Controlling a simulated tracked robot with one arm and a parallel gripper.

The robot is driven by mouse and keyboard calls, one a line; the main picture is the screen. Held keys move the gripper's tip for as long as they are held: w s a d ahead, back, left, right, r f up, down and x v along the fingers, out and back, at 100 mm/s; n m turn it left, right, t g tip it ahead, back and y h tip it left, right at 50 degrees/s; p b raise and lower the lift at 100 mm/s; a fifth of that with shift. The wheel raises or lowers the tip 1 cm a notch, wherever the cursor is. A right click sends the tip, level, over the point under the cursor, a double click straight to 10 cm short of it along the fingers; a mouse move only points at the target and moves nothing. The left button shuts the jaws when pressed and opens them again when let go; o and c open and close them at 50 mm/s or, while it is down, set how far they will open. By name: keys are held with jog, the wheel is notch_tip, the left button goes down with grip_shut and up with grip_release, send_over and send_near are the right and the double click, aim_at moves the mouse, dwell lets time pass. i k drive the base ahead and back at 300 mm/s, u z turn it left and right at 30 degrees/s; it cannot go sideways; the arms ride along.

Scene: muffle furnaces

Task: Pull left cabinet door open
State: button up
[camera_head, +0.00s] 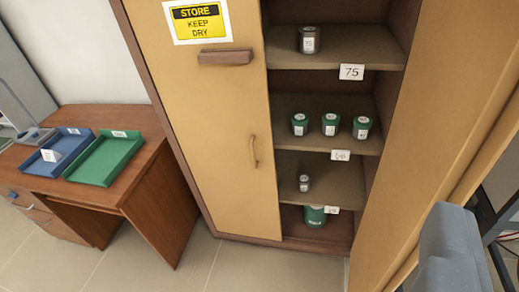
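The left cabinet door (215,130) is a tan panel and looks closed, flush with the cabinet front. It has a slim vertical handle (254,151) near its right edge at lower middle height. A brown horizontal block (225,57) sits higher up, under a yellow "STORE KEEP DRY" sign (200,20). The right cabinet door (440,130) stands open, swung out toward me on the right.
Open shelves hold several jars (330,124) and number tags. A brown desk (150,165) with a green tray (104,158) and a blue tray (58,152) stands at left. A grey rounded shape (450,250), unclear what, is at lower right. Tiled floor (270,268) before the cabinet is clear.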

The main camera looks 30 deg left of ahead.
aim_at(219, 115)
jog(key=i, duration=0.95)
jog(key=u, duration=0.1)
